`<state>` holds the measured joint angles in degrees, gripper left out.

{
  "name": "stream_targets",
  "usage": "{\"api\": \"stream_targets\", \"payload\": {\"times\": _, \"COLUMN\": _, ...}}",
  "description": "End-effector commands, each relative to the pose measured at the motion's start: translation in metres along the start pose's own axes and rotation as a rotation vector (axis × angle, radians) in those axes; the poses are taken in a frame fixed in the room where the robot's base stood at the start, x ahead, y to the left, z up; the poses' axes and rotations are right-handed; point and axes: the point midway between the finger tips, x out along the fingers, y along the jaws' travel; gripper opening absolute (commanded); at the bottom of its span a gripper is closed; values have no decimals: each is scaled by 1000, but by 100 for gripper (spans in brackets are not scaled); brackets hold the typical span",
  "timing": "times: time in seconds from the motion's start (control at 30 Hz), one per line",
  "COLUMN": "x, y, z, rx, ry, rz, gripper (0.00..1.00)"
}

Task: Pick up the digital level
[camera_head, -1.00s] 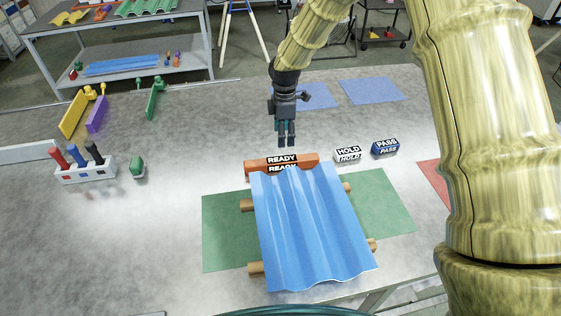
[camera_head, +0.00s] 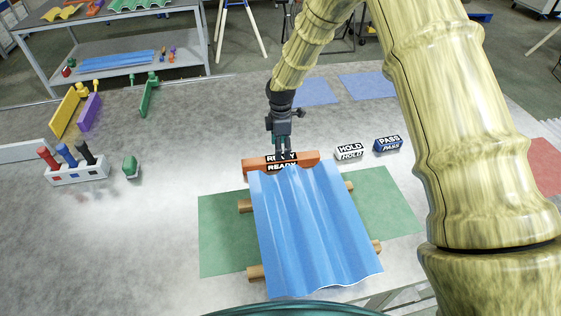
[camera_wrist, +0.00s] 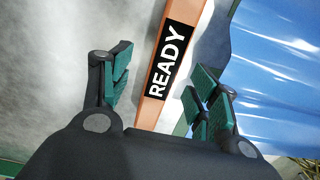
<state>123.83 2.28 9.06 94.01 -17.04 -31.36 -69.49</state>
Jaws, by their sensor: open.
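The digital level appears to be the long orange bar (camera_head: 308,159) with a black READY label, lying at the far edge of the blue corrugated sheet (camera_head: 318,230). In the wrist view the orange bar (camera_wrist: 172,62) runs between my two green-padded fingers. My gripper (camera_head: 283,151) is open just above the middle of the bar, and its fingers partly cover the READY label in the head view. In the wrist view my gripper (camera_wrist: 161,86) has a finger on each side of the bar, with gaps visible. Whether the fingertips reach beside it is unclear.
The sheet rests on wooden rods (camera_head: 245,206) over a green mat (camera_head: 220,240). A white HOLD block (camera_head: 349,152) and a blue PASS block (camera_head: 388,144) stand right of the bar. A marker holder (camera_head: 80,176) and green object (camera_head: 131,167) are left. Table between is clear.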

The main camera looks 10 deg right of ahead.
Motion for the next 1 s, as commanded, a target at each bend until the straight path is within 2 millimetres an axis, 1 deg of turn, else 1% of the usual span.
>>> {"api": "stream_targets", "payload": {"times": 0.17, "x": 10, "y": -4, "z": 0, "rx": -1, "ry": -1, "rz": -2, "gripper": 61}}
{"api": "stream_targets", "payload": {"times": 0.33, "x": 30, "y": -9, "z": 0, "rx": -2, "ry": -2, "rz": -3, "gripper": 61}}
{"api": "stream_targets", "payload": {"times": 0.5, "x": 46, "y": -8, "z": -1, "rx": -2, "ry": -1, "rz": -1, "gripper": 61}}
{"api": "stream_targets", "payload": {"times": 0.63, "x": 51, "y": -8, "z": -1, "rx": -2, "ry": 0, "rz": 0, "gripper": 61}}
{"api": "stream_targets", "payload": {"times": 0.87, "x": 52, "y": -8, "z": -1, "rx": -2, "ry": 0, "rz": 0, "gripper": 61}}
{"api": "stream_targets", "payload": {"times": 0.9, "x": 52, "y": -8, "z": -1, "rx": -2, "ry": 0, "rz": 0, "gripper": 57}}
{"api": "stream_targets", "payload": {"times": 0.97, "x": 52, "y": -8, "z": -1, "rx": -2, "ry": 0, "rz": 0, "gripper": 46}}
{"api": "stream_targets", "payload": {"times": 1.0, "x": 52, "y": -8, "z": -1, "rx": -2, "ry": 0, "rz": 0, "gripper": 39}}
